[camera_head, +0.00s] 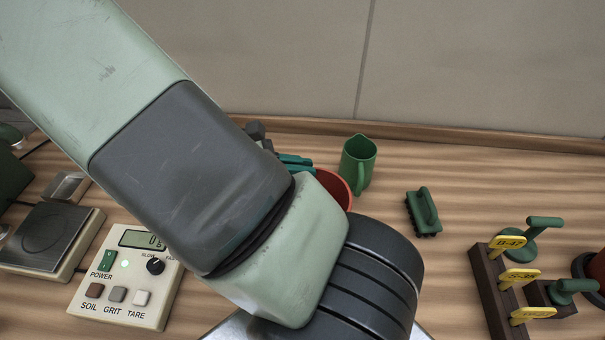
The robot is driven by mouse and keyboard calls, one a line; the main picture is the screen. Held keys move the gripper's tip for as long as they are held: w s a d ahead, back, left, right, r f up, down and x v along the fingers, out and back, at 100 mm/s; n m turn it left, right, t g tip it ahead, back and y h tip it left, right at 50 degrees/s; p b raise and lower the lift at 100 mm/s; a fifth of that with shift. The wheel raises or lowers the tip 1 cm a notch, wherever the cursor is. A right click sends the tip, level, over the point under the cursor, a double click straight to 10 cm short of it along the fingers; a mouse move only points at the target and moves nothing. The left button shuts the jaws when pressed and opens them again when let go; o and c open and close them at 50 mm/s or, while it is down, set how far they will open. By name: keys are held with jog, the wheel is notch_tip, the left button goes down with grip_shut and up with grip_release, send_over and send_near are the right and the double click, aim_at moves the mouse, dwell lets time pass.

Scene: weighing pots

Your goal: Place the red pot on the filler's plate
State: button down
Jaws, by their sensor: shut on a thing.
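A red-orange pot (343,192) shows only its right part behind my forearm, next to a green jug; the rest is hidden. Another reddish round thing (598,268) with a dark rim is cut off by the right edge; I cannot tell which is the task's pot. The filler's plate (42,232), a bare grey metal square, lies at the left on a cream base. The control box (125,275) beside it has a small display, a knob and SOIL, GRIT and TARE buttons.
A dark wooden rack (490,290) with yellow tags and green-handled tools is at the right. Teal pieces (294,160) show behind the arm. Bare table lies around the brush.

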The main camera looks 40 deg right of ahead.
jog(key=a+m+g+y, duration=0.3)
jog(key=a+m+y, duration=0.5)
jog(key=a, duration=1.2)
jog(key=a+m+g+y, duration=0.4)
jog(key=a+m+y, duration=0.5)
jog(key=a, duration=1.1)
jog(key=w+a+m+t+y, duration=0.6)
jog(key=w+a+m, duration=0.3)
jog(key=w, duration=0.4)
jog(key=w+a+r+m+t+y, duration=0.1)
jog(key=w+a+r+m+t, duration=0.2)
jog(key=w, duration=0.5)
jog(key=w+r+m+t+y, duration=0.1)
jog(key=w+m+t, duration=0.2)
jog(key=w+t, duration=0.35)
notch_tip(320, 180, down, 7)
jog(key=w, duration=0.1)
jog(key=shift+w+a+r+g, duration=0.15)
jog(key=shift+w+g, duration=0.25)
jog(key=shift+g, duration=0.05)
jog(key=shift+f, duration=0.3)
jog(key=c, duration=1.1)
grip_release()
